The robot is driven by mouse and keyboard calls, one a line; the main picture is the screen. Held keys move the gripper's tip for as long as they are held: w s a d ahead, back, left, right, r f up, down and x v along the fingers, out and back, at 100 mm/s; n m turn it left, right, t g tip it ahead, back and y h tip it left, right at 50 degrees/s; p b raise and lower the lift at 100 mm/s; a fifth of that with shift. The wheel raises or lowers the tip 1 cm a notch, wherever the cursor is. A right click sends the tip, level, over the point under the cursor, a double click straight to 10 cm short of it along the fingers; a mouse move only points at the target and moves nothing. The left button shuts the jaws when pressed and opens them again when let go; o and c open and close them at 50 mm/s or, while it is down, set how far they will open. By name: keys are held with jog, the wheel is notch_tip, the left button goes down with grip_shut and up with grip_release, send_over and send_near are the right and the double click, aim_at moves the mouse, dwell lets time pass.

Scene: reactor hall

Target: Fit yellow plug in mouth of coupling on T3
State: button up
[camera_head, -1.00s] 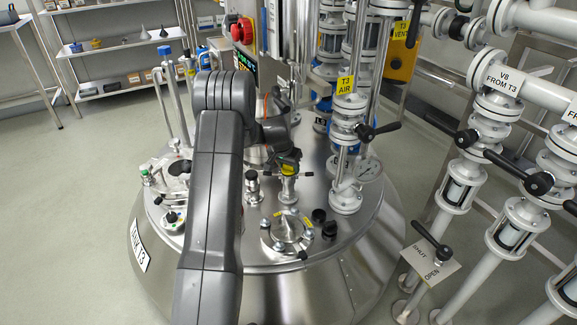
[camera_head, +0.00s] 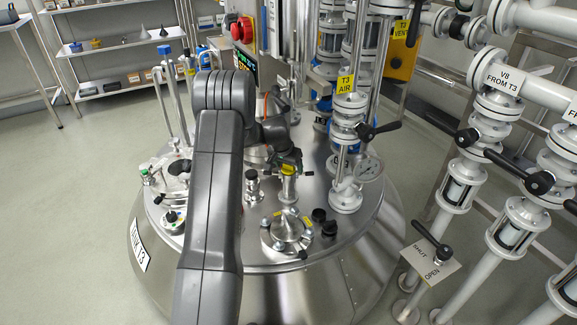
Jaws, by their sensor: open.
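The vessel marked TANK T3 (camera_head: 330,268) fills the middle of the view. A short upright metal coupling (camera_head: 288,190) stands on its lid. The yellow plug (camera_head: 288,170) is at the mouth at the top of this coupling, upright as far as I can see. How deep it sits I cannot tell. My gripper (camera_head: 286,163) is open at the plug, with its dark fingers to either side of it. The fingers hide part of the plug, and whether they touch it is too small to tell.
A similar fitting with a black top (camera_head: 251,185) stands left of the coupling. A round clamped hatch (camera_head: 287,230) and black caps (camera_head: 320,215) lie in front. The T3 AIR pipe (camera_head: 346,140) with a black lever valve rises close on the right.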

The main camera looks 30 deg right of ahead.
jog(key=p+v, duration=0.1)
jog(key=v, duration=1.1)
jog(key=shift+p, duration=0.4)
jog(key=shift+f, duration=0.15)
jog(key=b+x, duration=0.2)
jog(key=x, duration=0.9)
jog(key=shift+w+d+f, duration=0.15)
jog(key=shift+f, duration=0.2)
jog(key=shift+r, duration=0.1)
jog(key=shift+r, duration=0.1)
